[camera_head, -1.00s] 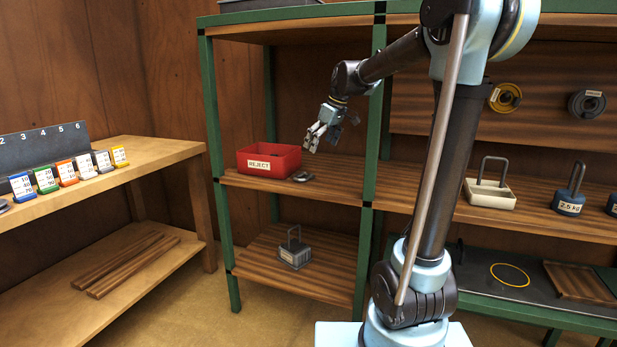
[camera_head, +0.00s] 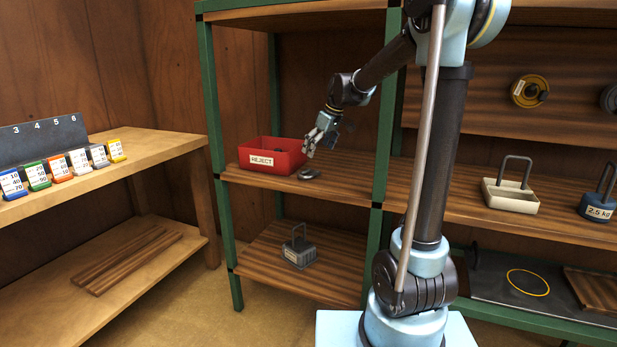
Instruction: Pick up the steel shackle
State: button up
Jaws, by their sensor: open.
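A small grey metal piece, which looks like the steel shackle (camera_head: 308,173), lies on the middle shelf (camera_head: 340,180) just right of the red REJECT bin. It is too small to make out its exact shape. My gripper (camera_head: 315,147) is open and empty. It points down and left, a little above the shackle and close to the bin's right side in the picture. I cannot tell its exact distance from the shackle.
The red REJECT bin (camera_head: 268,162) stands left of the shackle, with something dark inside. A green shelf post (camera_head: 384,150) stands to the right. A grey handled block (camera_head: 299,252) sits on the lower shelf. A wooden bench (camera_head: 150,155) with numbered cards is at left.

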aim_at(310, 169)
jog(key=shift+x, duration=5.15)
jog(key=c, duration=1.4)
